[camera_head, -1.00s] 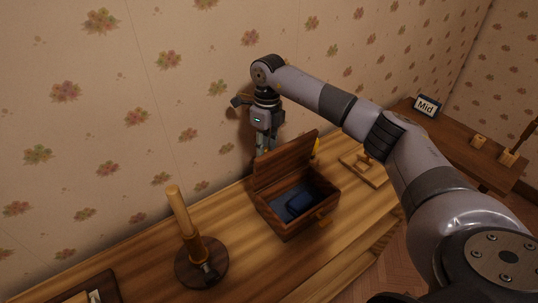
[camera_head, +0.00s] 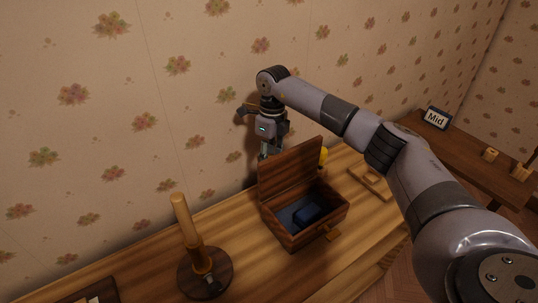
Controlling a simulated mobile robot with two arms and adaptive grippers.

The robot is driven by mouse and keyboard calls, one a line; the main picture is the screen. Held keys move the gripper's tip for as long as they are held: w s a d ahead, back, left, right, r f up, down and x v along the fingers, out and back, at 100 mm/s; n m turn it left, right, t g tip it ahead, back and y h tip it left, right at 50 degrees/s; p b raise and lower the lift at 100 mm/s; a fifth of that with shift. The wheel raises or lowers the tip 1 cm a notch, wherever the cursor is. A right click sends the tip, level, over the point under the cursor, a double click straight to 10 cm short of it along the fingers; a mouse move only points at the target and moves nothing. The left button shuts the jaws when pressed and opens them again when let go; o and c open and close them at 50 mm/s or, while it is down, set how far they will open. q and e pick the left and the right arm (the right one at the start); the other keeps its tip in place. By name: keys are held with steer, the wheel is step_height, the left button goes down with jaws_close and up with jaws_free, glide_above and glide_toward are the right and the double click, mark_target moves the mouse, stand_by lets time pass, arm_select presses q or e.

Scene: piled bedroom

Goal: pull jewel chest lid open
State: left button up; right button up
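The wooden jewel chest (camera_head: 305,219) stands on the wooden dresser top. Its lid (camera_head: 290,170) stands raised at the back, roughly upright, and the blue-lined inside shows with a dark blue item (camera_head: 307,216) in it. My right gripper (camera_head: 264,155) points down behind the lid, near its upper left edge. The lid hides part of the fingers, so I cannot tell whether they are open or touch the lid. My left gripper is not in view.
A candle (camera_head: 186,222) in a dark round holder stands left of the chest. A small wooden stand (camera_head: 371,181) and a yellow object (camera_head: 323,157) are to the right and behind. The patterned wall is close behind my gripper.

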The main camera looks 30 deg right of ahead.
steer(key=shift+o, duration=0.8)
steer(key=shift+w+r, duration=0.1)
steer(key=shift+r, duration=0.1)
steer(key=shift+r, duration=0.2)
step_height(320, 180, up, 12)
steer(key=shift+w+d+f, duration=0.15)
steer(key=shift+d+f, duration=0.05)
steer(key=shift+d, duration=0.25)
